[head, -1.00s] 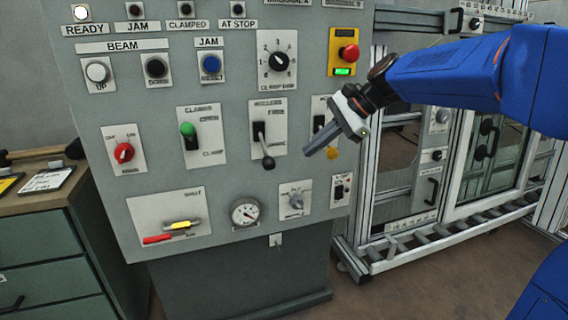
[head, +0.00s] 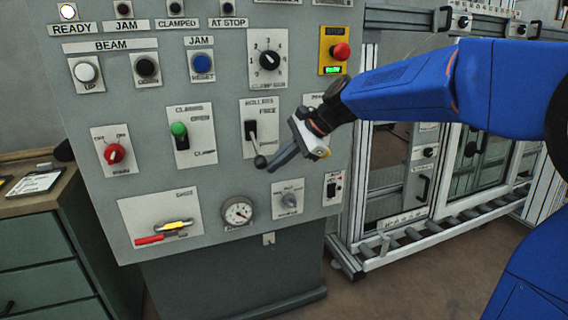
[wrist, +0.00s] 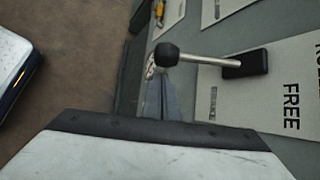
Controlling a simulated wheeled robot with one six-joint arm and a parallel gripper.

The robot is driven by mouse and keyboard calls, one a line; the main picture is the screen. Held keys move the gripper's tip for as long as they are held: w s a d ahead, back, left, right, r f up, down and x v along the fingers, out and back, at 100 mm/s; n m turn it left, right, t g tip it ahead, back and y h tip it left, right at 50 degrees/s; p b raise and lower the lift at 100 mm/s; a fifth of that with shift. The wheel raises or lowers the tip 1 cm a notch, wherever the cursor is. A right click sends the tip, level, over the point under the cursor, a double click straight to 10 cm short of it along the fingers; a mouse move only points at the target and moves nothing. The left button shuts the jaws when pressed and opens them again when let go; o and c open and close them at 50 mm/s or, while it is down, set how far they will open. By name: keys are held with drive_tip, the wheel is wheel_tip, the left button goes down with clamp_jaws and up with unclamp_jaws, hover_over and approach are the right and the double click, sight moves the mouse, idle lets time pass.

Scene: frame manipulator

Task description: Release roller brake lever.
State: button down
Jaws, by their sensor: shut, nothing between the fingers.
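The roller brake lever (head: 254,142) has a dark ball knob (head: 260,162) on a metal rod and sits on a plate labelled ROLLERS FREE on the grey panel. It points down, away from the FREE label. My gripper (head: 272,168) is shut and empty, its fingertips right beside the knob in the head view; whether they touch cannot be told. In the wrist view the lever rod (wrist: 210,60) and black knob (wrist: 167,54) lie just beyond my grey fingers (wrist: 160,98). The FREE label (wrist: 290,105) shows at the right.
To the left are a green-tipped clamp lever (head: 180,135) and a red knob (head: 114,153). A gauge (head: 238,212) and a grey knob (head: 289,200) sit below. A red stop button (head: 341,52) is above. A roller conveyor frame (head: 440,225) stands at the right.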

drive_tip(key=shift+s+a+r, duration=0.3)
drive_tip(key=shift+r, duration=0.15)
drive_tip(key=shift+r, duration=0.1)
